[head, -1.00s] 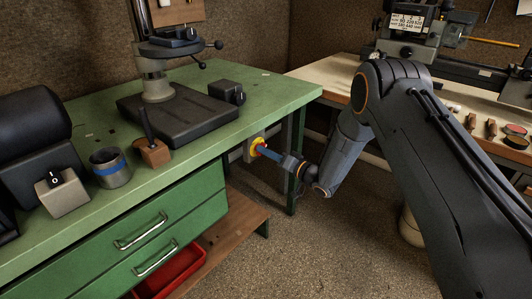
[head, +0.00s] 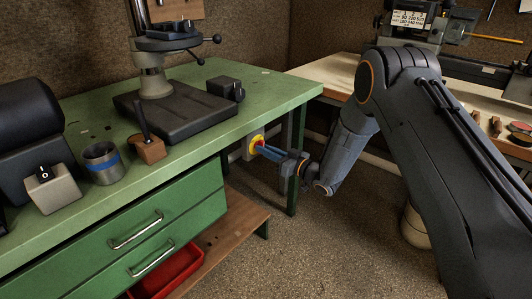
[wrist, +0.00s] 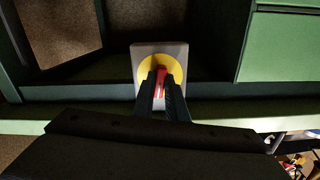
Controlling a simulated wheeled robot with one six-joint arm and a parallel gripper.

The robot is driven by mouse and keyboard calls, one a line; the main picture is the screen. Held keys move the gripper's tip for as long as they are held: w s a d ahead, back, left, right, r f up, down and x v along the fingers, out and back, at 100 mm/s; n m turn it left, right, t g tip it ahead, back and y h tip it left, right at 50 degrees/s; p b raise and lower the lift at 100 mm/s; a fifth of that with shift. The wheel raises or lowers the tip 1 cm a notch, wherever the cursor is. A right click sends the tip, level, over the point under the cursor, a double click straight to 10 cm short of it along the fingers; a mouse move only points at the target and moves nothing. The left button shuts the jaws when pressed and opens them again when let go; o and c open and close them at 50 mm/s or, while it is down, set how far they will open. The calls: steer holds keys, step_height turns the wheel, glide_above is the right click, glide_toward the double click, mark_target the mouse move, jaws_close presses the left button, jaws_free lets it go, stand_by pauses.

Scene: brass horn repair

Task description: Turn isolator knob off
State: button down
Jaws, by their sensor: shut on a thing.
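The isolator is a pale grey box (wrist: 143,57) with a round yellow plate (wrist: 149,68) and a red knob (wrist: 161,77). It is mounted below the green bench top, at its right end; the yellow plate shows in the head view (head: 255,141). My gripper (wrist: 161,82) is shut on the red knob, one dark finger on each side of it. In the head view, my gripper (head: 263,149) reaches the isolator from the right with its bluish fingers. The fingers hide part of the knob, and its markings cannot be read.
The green bench (head: 77,222) has drawers and a lower wooden shelf (head: 222,225) holding a red tray (head: 168,272). On top are a drill press (head: 156,85), a small switch box (head: 53,189) and a cup (head: 104,164). The floor (head: 310,250) before the isolator is clear.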

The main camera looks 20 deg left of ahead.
steer(key=n+b, duration=0.3)
steer(key=n, duration=0.7)
steer(key=shift+w+n, duration=0.1)
steer(key=shift+n, duration=0.2)
steer(key=shift+b, duration=0.3)
steer(key=c, duration=1.8)
jaws_free()
steer(key=shift+o, duration=0.2)
steer(key=shift+d, duration=0.15)
steer(key=v, duration=0.7)
steer(key=shift+d, duration=0.25)
